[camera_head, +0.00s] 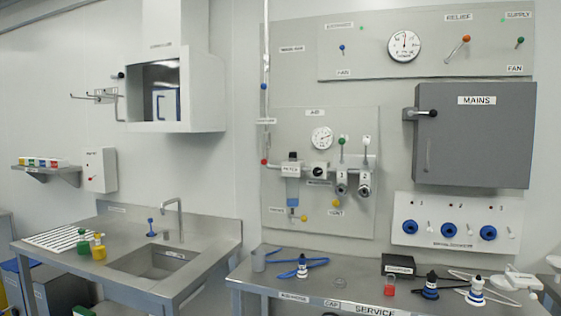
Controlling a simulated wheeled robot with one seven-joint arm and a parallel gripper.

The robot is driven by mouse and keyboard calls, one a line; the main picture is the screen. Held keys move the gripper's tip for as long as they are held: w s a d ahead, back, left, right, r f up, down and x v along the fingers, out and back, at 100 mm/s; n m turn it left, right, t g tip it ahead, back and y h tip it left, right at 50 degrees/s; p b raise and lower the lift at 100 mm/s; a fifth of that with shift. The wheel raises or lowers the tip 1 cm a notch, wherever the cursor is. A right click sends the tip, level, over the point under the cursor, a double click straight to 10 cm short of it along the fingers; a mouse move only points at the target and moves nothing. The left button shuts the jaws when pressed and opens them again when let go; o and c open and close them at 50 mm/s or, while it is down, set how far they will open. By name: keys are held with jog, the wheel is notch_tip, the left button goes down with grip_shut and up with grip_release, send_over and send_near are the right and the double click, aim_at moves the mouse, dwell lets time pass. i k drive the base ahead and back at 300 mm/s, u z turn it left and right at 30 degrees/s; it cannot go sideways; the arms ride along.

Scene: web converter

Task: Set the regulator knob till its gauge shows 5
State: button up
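The regulator knob (319,170) is a small black knob on the grey air panel (272,215), just right of the blue-grey filter (292,190). A small label sits below the knob. The white round gauge (322,138) is directly above it; its needle and numbers are too small to read. A larger gauge (404,46) with a red needle is on the upper panel. My gripper is not in view, and nothing covers the knob.
Two grey valve bodies with green and white levers (342,141) stand right of the knob. The grey mains cabinet (475,140) juts out at right; a sink (155,262) is left.

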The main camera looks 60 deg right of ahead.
aim_at(317, 171)
jog(key=z, duration=1.8)
jog(key=i, duration=0.45)
jog(key=u, duration=0.7)
jog(key=i, duration=1.45)
jog(key=z, duration=1.05)
jog(key=i, duration=0.4)
jog(key=z, duration=0.5)
